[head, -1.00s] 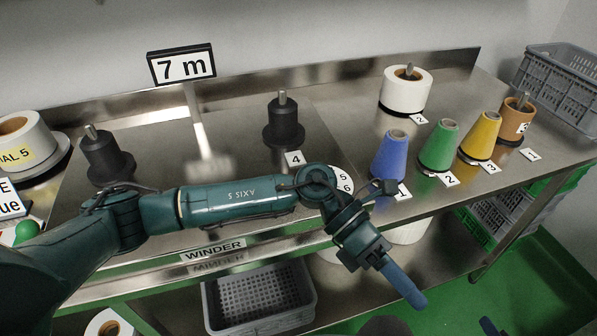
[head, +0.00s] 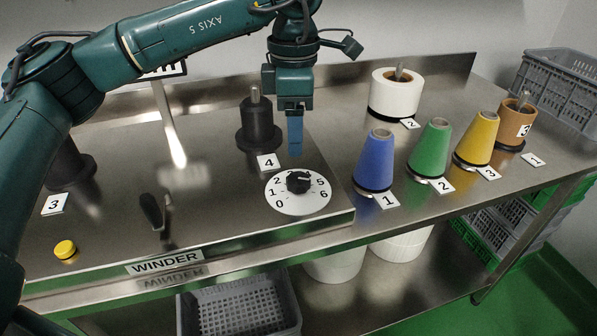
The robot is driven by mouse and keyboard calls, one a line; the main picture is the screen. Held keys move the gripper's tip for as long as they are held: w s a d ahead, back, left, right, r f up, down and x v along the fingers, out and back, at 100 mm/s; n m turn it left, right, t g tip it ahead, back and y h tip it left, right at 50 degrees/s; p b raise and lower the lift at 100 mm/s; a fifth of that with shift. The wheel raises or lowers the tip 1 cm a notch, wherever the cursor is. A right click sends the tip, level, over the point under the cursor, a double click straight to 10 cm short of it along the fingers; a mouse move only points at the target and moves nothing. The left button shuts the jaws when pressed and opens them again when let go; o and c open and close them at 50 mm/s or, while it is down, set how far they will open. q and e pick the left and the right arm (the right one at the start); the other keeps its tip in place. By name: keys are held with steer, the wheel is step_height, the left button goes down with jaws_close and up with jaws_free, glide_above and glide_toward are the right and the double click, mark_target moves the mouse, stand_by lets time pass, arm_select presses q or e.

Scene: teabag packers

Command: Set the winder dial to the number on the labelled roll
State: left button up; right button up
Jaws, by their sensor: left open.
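The winder dial is a white disc (head: 298,203) with a black knob (head: 298,181), at the front right of the winder top. Its numbers 0, 1, 2, 5 and 6 show; the upper ones are partly covered by the knob. The knob's mark seems to face right, but I cannot tell the exact number. My left gripper (head: 295,145) is open, its blue fingers pointing down just above and behind the knob, apart from it. The white roll with the yellow label, partly reading "IAL 5" earlier, is outside the view now. My right gripper is not in view.
Black spindles (head: 258,128) stand on the winder. A small crank handle (head: 155,212) and a yellow button (head: 65,249) are at its front. Blue (head: 376,160), green (head: 431,148) and yellow (head: 477,139) cones and a white roll (head: 396,95) stand right of it.

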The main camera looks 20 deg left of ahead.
mark_target(295, 178)
arm_select(q)
step_height(295, 178, down, 10)
steer(key=shift+r+p, duration=0.15)
steer(key=shift+p, duration=0.15)
steer(key=c, duration=1)
